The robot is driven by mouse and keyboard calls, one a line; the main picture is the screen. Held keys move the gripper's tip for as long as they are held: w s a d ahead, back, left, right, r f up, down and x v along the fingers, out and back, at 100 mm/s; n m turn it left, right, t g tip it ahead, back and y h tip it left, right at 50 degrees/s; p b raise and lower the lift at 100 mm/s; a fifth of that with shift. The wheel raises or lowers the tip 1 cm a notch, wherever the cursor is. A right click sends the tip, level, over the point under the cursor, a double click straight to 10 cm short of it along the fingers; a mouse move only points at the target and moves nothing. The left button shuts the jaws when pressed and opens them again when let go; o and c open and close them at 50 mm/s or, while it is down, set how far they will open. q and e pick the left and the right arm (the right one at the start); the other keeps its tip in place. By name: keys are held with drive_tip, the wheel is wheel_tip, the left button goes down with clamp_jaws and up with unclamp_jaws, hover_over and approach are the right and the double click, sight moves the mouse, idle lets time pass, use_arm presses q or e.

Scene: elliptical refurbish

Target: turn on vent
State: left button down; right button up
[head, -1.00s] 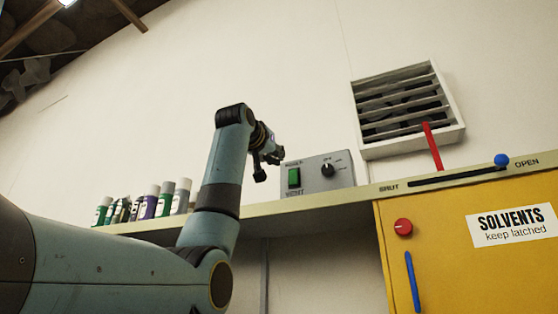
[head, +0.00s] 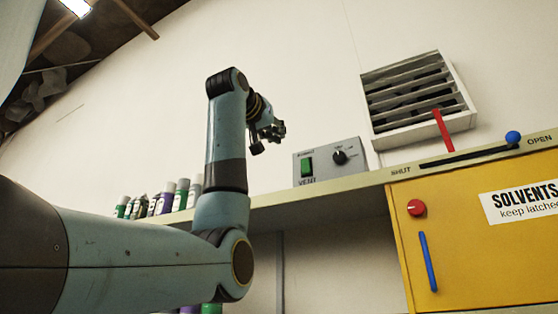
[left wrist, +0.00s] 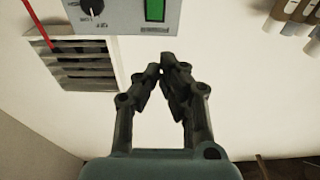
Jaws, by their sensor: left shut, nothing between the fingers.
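The grey vent control box (head: 324,173) stands on the shelf, with a green rocker switch (head: 307,166) and a black knob (head: 340,157). The box also shows at the top of the left wrist view (left wrist: 125,15), with its green switch (left wrist: 155,10) just beyond my fingertips. My left gripper (head: 270,138) is raised up and left of the box in the head view, apart from it. In the left wrist view the gripper (left wrist: 165,70) is shut and empty, its fingertips together. My right gripper is not in view.
A louvred wall vent (head: 415,100) with a red lever (head: 443,130) is to the right. A slider with a blue knob (head: 513,137) sits at its OPEN end. Below is a yellow solvents cabinet (head: 470,260). Several bottles (head: 165,198) line the shelf at left.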

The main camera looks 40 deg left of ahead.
use_arm(q)
wheel_tip(320, 180, down, 3)
drive_tip(key=shift+d+b, duration=0.15)
drive_tip(key=shift+b, duration=0.25)
drive_tip(key=shift+s, duration=0.1)
drive_tip(key=p, duration=0.8)
approach(303, 161)
drive_tip(key=x, duration=0.6)
drive_tip(key=shift+w, duration=0.25)
drive_tip(key=shift+w+a, duration=0.25)
drive_tip(key=shift+w, duration=0.15)
